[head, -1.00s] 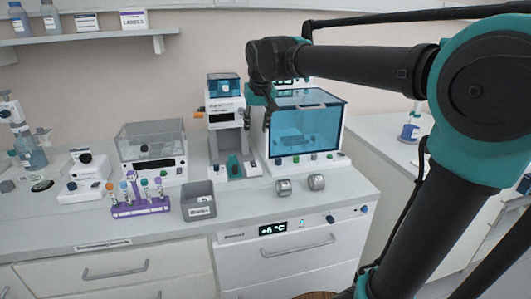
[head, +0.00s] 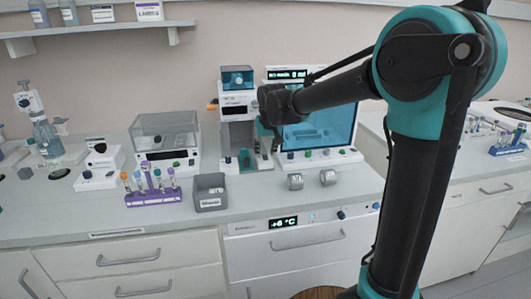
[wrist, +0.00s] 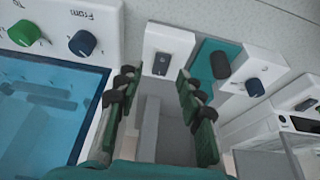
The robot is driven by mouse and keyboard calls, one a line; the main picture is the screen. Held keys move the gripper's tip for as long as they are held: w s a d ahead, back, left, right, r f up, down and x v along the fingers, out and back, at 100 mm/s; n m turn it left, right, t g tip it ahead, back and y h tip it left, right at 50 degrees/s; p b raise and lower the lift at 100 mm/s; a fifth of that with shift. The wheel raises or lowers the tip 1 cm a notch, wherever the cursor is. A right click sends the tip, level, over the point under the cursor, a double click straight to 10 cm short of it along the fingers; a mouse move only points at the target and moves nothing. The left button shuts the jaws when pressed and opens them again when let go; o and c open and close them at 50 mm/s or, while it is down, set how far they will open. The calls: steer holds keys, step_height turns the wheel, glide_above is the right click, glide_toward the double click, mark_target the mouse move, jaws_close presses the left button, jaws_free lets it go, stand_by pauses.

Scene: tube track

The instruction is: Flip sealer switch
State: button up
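The sealer (head: 239,105) is a tall white machine with a blue-topped upper part, left of the blue-windowed cabinet in the head view. On its base, a dark rocker switch (wrist: 161,64) sits on a white block in the wrist view. Beside the switch are a teal piece with a dark pad (wrist: 213,65) and a blue knob (wrist: 254,87). My gripper (wrist: 156,82) is open and empty, its two green fingers spread with the switch just beyond the gap between them. In the head view my gripper (head: 270,134) hangs in front of the sealer's right side; its fingertips are hard to make out.
The blue-windowed cabinet (head: 319,125) stands close on the right. A drawer unit (head: 289,250) is below.

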steer(key=shift+w+f, duration=0.25)
steer(key=shift+f, duration=0.4)
steer(key=shift+c, duration=0.6)
jaws_close()
steer(key=shift+w+a+g+h, duration=0.1)
steer(key=shift+w+g+h, duration=0.15)
steer(key=shift+g, duration=0.6)
steer(key=shift+w+a+g+h, duration=0.1)
steer(key=shift+w+g+h, duration=0.15)
steer(key=shift+g, duration=0.6)
